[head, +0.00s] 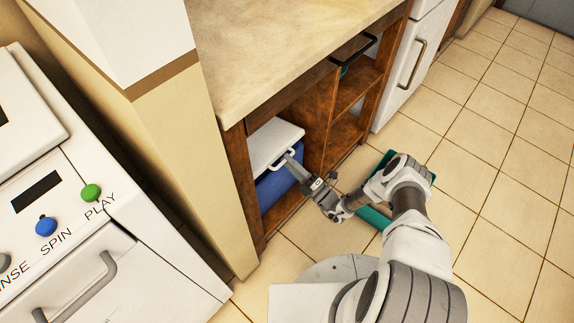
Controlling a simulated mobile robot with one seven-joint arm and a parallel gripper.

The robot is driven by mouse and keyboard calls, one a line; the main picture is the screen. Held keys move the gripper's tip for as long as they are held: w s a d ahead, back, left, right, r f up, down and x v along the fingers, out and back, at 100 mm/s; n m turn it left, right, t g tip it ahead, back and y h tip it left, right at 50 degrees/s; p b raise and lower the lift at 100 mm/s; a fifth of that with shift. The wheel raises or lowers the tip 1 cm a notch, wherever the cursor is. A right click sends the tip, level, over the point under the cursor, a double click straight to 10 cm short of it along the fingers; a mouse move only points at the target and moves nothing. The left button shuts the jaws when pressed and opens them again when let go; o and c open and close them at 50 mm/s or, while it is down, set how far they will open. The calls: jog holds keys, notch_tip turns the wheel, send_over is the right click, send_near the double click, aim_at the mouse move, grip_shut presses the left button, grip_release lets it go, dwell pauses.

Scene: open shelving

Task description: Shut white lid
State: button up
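The white lid (273,140) sits over a blue box (272,188) in the left compartment of the open wooden shelving. A white handle (272,165) shows at the lid's front edge. I cannot tell from this view whether the lid lies flat on the box or is partly raised. My gripper (291,159) reaches into the compartment from the right, with its tip at the lid's front edge beside the handle. The fingers are too small and overlapped with the lid to tell whether they are open or shut, or touching it.
The wooden frame (242,180) borders the compartment on the left, and a stone countertop (285,50) hangs above. A teal object (372,217) lies on the tiled floor under my arm. Open floor (490,130) extends right.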

jog(key=s+d+r+p, duration=0.2)
jog(key=d+r, duration=0.4)
jog(key=d, duration=0.4)
jog(key=shift+s+d, duration=0.2)
jog(key=shift+s, duration=0.3)
